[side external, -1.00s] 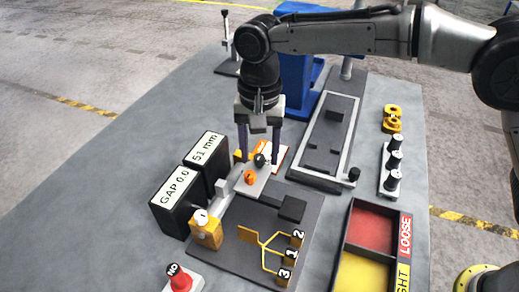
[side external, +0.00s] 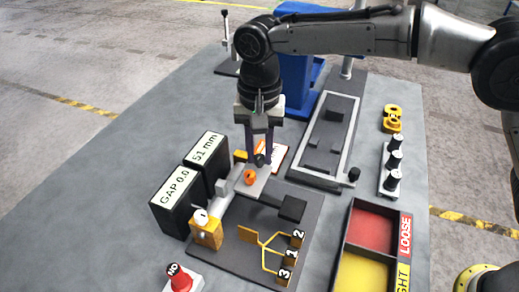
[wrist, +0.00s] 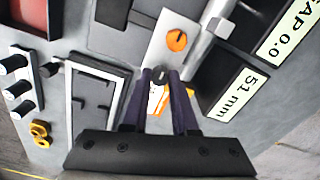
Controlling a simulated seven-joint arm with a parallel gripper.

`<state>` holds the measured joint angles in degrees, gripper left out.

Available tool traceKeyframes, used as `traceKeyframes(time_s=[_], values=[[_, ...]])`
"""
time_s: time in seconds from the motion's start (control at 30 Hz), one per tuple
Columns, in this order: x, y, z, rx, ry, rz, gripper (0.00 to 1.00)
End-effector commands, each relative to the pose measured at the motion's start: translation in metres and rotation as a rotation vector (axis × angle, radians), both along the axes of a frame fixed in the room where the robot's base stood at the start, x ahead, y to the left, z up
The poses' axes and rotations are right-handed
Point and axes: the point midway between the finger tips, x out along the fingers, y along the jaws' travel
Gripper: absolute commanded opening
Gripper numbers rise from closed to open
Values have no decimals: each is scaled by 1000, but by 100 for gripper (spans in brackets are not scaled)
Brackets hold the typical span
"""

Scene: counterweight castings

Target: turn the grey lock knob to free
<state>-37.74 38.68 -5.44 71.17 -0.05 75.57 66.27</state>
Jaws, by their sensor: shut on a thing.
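The grey lock knob (side external: 259,160) stands on a light plate (side external: 262,185) of the fixture. It also shows in the wrist view (wrist: 160,75), between the fingertips. My gripper (side external: 259,153) points down over it and is shut on it, with one finger on each side; the wrist view shows the fingertips (wrist: 161,78) closing in on it. The fingers hide part of the knob's sides, and its exact turn angle is hard to read. An orange knob (side external: 250,177) sits on the same plate, close by and apart from my fingers; it shows in the wrist view too (wrist: 177,40).
Two black display boxes reading "GAP 0.0" (side external: 174,200) and "51 mm" (side external: 207,156) stand left of the fixture. A white and orange card (side external: 279,155) lies behind the knob. A red button (side external: 180,281) is in front; a red and yellow tray (side external: 347,232) is at right.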

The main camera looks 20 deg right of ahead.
Motion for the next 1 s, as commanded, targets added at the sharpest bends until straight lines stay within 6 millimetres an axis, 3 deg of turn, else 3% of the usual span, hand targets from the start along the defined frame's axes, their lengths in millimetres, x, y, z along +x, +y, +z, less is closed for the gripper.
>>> traceKeyframes(time_s=[0.27, 1.0], values=[[0, 0, 1, 0, 1, 150, 0], [0, 0, 2, 1, -1, 842, 0]])
